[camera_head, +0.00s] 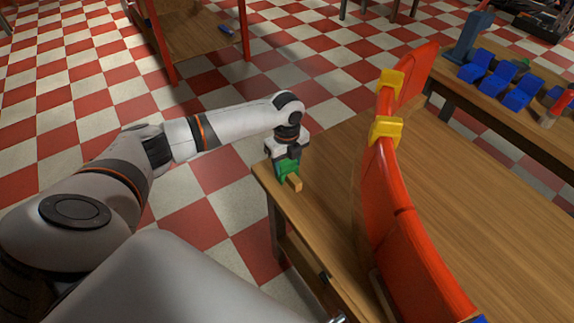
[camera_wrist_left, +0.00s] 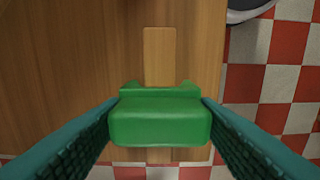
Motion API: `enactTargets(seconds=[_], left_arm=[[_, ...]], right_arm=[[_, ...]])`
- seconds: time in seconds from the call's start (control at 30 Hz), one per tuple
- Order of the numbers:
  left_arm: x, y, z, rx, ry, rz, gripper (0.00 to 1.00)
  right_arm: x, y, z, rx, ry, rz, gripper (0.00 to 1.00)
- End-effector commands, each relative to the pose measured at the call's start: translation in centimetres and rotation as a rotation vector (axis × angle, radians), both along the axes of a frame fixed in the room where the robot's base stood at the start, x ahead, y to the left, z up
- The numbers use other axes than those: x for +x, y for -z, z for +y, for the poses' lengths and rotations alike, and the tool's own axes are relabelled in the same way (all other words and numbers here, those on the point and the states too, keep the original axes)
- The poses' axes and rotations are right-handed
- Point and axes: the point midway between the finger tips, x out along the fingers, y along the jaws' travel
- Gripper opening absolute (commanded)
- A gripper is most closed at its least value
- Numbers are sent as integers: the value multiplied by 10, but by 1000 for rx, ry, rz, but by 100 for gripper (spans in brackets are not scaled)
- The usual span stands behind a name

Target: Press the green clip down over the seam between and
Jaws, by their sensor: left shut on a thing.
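The green clip (camera_head: 285,168) is between the fingers of my left gripper (camera_head: 287,158), at the table's left corner. In the left wrist view the clip (camera_wrist_left: 160,120) fills the gap between the two teal fingers (camera_wrist_left: 160,128), which touch its ends. A small wooden block (camera_head: 294,182) lies beside or under the clip; it also shows in the left wrist view (camera_wrist_left: 159,55). The red curved duct (camera_head: 385,190) stands on the table to the right, apart from my gripper. A bare seam line crosses it near its middle. My right gripper is not in view.
Two yellow clips (camera_head: 385,130) sit on the duct's upper part, and a blue piece shows at its bottom edge. The wooden table (camera_head: 480,210) is bare right of the duct. Several blue blocks (camera_head: 518,95) stand on another table at the upper right.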

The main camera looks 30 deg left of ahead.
Motion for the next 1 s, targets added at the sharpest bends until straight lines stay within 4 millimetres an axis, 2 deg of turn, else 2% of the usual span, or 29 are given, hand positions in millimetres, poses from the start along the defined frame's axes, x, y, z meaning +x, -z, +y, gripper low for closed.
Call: enactTargets(seconds=[0.17, 0.4, 0.6, 1.0], left_arm=[[1, -19, 0, -2, 0, -4, 32], [1, -69, 0, -1, 0, -5, 32], [1, -96, 0, -1, -1, -2, 32], [0, -121, 0, -1, -1, 0, 32]], right_arm=[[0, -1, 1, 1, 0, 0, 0], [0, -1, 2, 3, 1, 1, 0], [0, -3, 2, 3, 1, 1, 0], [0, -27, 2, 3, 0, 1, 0]])
